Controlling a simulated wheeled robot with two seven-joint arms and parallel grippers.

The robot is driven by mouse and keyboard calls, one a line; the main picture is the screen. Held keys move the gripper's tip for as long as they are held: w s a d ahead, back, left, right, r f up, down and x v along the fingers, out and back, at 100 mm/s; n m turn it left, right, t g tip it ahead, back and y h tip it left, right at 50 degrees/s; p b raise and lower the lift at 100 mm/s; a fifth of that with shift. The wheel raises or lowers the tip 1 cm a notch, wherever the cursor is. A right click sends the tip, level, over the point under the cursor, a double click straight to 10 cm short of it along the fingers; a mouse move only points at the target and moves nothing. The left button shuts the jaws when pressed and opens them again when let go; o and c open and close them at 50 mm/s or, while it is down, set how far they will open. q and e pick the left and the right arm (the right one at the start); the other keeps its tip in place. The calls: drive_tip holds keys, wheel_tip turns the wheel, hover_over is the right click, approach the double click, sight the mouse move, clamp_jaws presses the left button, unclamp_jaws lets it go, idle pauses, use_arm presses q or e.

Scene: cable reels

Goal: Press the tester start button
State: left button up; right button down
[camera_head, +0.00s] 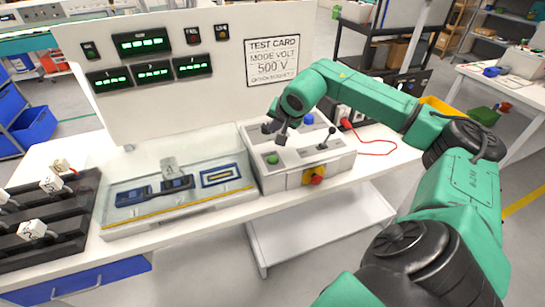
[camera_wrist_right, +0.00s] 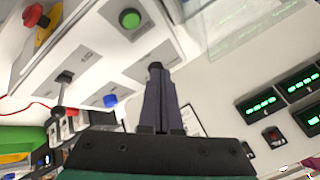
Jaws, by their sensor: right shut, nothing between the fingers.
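The tester control box (camera_head: 305,180) stands on the white bench with a round green button (camera_head: 273,159) at its front left and a blue button (camera_head: 307,119) farther back. Their labels are too small to read. My right gripper (camera_head: 274,133) is above the box's left side, behind the green button, pointing down. In the right wrist view its fingers (camera_wrist_right: 155,70) are together and empty. The green button (camera_wrist_right: 130,18) shows beyond the fingertips, apart from them, and the blue button (camera_wrist_right: 110,101) is to their left. My left gripper is out of view.
A black lever (camera_head: 328,136) and a red emergency stop (camera_head: 314,177) on yellow are on the box. A clear-covered tray (camera_head: 150,222) with blue devices is at left, beside a black rack (camera_head: 88,205). A display panel (camera_head: 215,85) rises behind. A red cable lies at right.

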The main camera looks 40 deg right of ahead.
sight(273, 160)
drive_tip(key=f+b, duration=0.2)
drive_tip(key=f, duration=0.1)
drive_tip(key=f+b, duration=0.2)
drive_tip(key=f, duration=0.1)
drive_tip(key=f+b, duration=0.2)
drive_tip(key=shift+w+f, duration=0.25)
drive_tip(key=shift+f, duration=0.15)
drive_tip(key=shift+w+f, duration=0.1)
drive_tip(key=shift+f, duration=0.1)
idle(0.8)
drive_tip(key=shift+b, duration=0.35)
drive_tip(key=shift+f+b, duration=0.35)
drive_tip(key=shift+f, duration=0.05)
drive_tip(key=shift+f+b, duration=0.45)
idle(0.6)
idle(0.3)
drive_tip(key=shift+r+p, duration=0.6)
drive_tip(key=shift+r, duration=0.25)
